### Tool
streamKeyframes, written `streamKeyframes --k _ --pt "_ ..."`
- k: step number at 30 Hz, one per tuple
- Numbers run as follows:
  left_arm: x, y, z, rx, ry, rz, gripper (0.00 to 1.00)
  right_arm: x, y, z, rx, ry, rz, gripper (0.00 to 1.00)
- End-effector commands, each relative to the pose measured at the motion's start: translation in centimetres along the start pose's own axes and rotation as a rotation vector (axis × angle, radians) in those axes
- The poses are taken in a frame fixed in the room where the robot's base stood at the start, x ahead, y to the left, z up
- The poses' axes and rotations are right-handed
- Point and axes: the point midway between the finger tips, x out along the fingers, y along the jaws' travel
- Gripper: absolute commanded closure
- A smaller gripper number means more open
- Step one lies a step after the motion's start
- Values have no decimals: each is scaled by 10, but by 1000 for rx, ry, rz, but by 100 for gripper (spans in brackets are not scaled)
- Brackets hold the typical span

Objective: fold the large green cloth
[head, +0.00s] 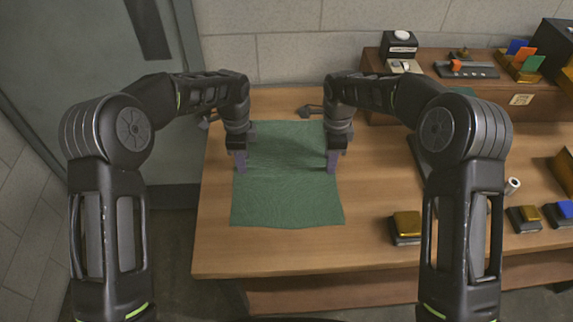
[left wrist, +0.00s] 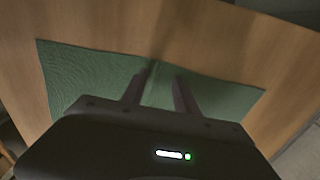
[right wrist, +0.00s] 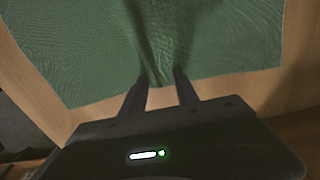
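The large green cloth (head: 285,200) lies spread on the wooden table, with a faint crease running across it between my grippers. My left gripper (head: 240,162) points down at the cloth's left edge. In the left wrist view its fingers (left wrist: 158,82) stand apart, with a small ridge of cloth (left wrist: 90,75) near the tips. My right gripper (head: 332,162) points down at the right edge. In the right wrist view its fingers (right wrist: 162,80) are also apart, and the cloth (right wrist: 80,50) is wrinkled into a raised fold between the tips. Neither gripper visibly clamps the cloth.
The wooden table (head: 300,256) is bare in front of the cloth. A yellow-topped block (head: 407,225) stands to the right, with another yellow one (head: 524,218) and a blue one (head: 562,213) further right. A wooden shelf (head: 440,88) with small items stands at the back right.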

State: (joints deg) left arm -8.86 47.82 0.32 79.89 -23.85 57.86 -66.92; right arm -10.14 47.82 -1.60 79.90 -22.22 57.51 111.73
Motion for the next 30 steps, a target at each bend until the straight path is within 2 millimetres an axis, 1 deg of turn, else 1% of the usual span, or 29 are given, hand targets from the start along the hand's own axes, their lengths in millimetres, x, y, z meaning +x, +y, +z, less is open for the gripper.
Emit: streamKeyframes --k 2,24,30 --pt "1 0 0 0 0 2 69 1 0 0 0 1 2 69" --pt "2 1 0 0 -1 3 99 2 1 0 0 1 3 99" --pt "2 1 0 0 -1 3 100 2 1 0 0 1 3 100"
